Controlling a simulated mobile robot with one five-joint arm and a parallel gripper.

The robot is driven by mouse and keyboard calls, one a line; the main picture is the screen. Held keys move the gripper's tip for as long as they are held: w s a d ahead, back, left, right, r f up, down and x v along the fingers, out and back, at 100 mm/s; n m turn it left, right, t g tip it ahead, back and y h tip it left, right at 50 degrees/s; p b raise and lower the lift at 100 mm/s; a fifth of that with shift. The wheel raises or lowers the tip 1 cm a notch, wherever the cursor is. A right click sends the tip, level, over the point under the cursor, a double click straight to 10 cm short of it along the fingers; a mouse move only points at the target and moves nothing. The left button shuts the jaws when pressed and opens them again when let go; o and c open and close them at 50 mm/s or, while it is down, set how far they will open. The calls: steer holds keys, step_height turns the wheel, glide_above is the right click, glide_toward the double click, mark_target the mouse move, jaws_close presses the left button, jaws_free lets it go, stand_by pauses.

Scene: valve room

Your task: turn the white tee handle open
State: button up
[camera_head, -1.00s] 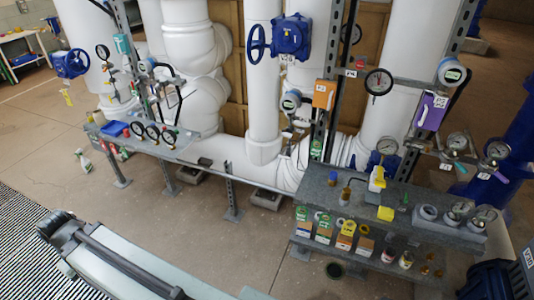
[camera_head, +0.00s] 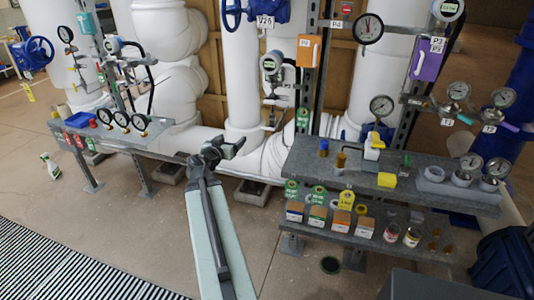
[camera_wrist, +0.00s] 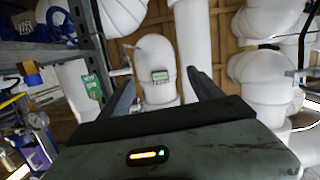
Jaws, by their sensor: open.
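I cannot clearly make out a white tee handle. My gripper (camera_head: 234,146) is in the middle of the head view, in front of the white pipes and well left of these fittings. In the wrist view its two fingers (camera_wrist: 164,92) stand apart with nothing between them.
A grey shelf bench (camera_head: 400,190) with bottles, boxes and tags stands at the right. A gauge shelf (camera_head: 115,132) stands at the left. An orange box (camera_head: 309,50) and a purple box (camera_head: 428,60) hang on posts.

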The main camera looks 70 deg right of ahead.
steer(key=m+h+b, duration=0.1)
steer(key=h+b, duration=0.1)
steer(key=b, duration=0.1)
glide_toward(267, 128)
steer(key=d, duration=1)
steer(key=shift+w+d+f, duration=0.1)
steer(key=shift+w+d, duration=0.15)
steer(key=shift+w, duration=0.05)
steer(key=c, duration=1.2)
steer(key=shift+a, duration=0.2)
steer(key=shift+c, duration=0.9)
steer(key=shift+d, duration=0.1)
